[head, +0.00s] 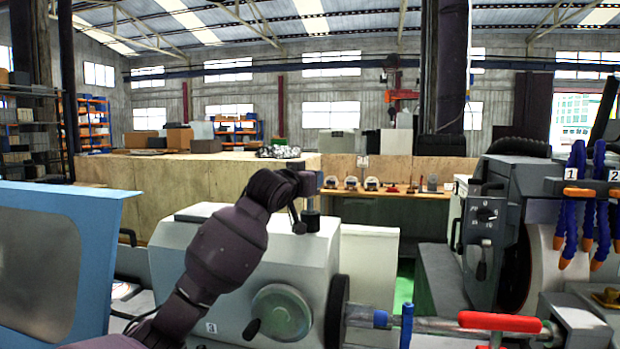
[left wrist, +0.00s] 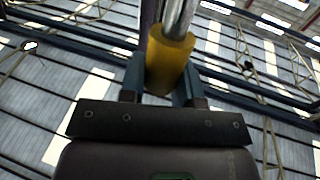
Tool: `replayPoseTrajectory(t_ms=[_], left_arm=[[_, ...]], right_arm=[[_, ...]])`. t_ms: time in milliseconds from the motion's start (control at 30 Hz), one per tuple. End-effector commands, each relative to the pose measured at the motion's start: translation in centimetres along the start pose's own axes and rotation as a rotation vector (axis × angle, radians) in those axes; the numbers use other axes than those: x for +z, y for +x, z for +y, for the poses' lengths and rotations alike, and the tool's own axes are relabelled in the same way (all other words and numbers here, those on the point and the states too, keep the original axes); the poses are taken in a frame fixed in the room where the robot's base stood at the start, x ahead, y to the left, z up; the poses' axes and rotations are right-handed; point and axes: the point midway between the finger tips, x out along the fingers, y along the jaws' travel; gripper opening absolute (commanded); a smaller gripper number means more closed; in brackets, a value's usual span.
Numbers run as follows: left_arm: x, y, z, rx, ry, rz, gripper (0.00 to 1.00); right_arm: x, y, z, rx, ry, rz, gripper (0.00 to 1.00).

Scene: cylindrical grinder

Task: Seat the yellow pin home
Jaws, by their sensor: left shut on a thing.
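In the left wrist view my left gripper (left wrist: 161,84) is shut on the yellow pin (left wrist: 168,62), with one dark finger on each side of its yellow body. A bright metal shank (left wrist: 175,16) runs from the yellow part to the top edge of the picture; its far end is out of frame. In the head view my left arm reaches from the lower left to above the grey machine housing (head: 190,260). I cannot make out the fingers or the pin there. No receiving hole can be told in either view. My right gripper is not in view.
The housing carries a green handwheel (head: 281,312) and a dark disc (head: 338,312). A red clamp-like part (head: 499,322) lies at lower right. Blue hoses with orange tips (head: 570,200) hang at right. A blue-framed panel (head: 50,260) stands at left.

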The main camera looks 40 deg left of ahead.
Motion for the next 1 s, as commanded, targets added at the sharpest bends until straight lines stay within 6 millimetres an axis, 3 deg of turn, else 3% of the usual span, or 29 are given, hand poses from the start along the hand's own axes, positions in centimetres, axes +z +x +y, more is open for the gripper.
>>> replayPoseTrajectory(t_ms=[1000], left_arm=[[2.0, 0.0, 0.0, 0.0, 0.0, 0.001, 0.01]], right_arm=[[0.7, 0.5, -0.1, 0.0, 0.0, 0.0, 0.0]])
